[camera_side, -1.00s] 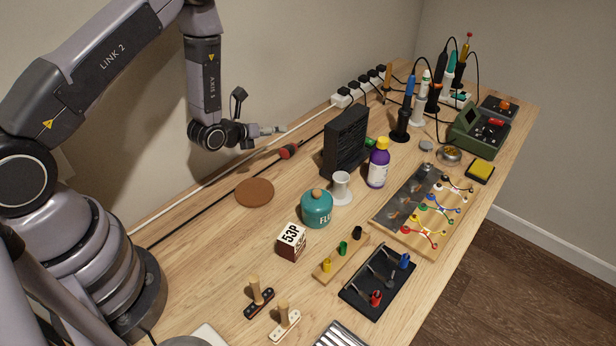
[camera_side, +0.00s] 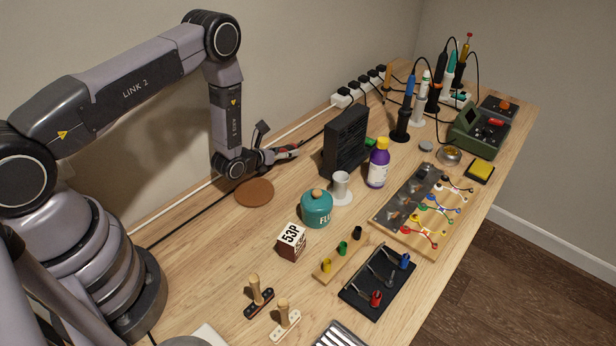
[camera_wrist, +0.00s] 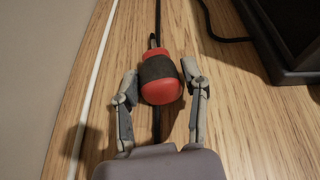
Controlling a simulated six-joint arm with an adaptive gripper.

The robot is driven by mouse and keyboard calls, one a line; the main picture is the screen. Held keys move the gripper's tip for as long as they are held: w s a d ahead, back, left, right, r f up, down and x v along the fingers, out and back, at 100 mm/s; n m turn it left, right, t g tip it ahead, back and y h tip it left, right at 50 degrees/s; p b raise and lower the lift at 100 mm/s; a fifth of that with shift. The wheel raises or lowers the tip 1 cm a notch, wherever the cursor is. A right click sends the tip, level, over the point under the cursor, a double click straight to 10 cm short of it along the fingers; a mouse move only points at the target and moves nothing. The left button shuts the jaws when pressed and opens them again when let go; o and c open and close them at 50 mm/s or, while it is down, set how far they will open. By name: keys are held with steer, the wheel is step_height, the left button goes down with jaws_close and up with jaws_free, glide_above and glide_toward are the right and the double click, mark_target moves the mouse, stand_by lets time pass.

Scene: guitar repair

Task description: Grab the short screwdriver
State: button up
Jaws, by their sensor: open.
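The short screwdriver (camera_wrist: 160,80) has a stubby red handle with a black band and a short dark shaft. In the wrist view it lies between the two fingers of my gripper (camera_wrist: 160,84), shaft pointing away from my palm. The fingers are open, one on each side of the handle; a narrow gap shows on the left, and I cannot tell whether the right finger touches. In the side view my gripper (camera_side: 285,154) is low over the back of the table, and it mostly hides the screwdriver; a bit of red shows at the fingers.
A black box-shaped unit (camera_side: 345,142) stands just right of my gripper. A round brown pad (camera_side: 254,193) lies in front of it. A dark cable (camera_wrist: 157,20) and a white cable (camera_wrist: 92,85) run along the table. The purple bottle (camera_side: 378,165) and teal pot (camera_side: 316,210) stand farther forward.

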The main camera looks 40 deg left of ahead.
steer(key=shift+c, duration=0.3)
jaws_close()
steer(key=shift+r, duration=0.1)
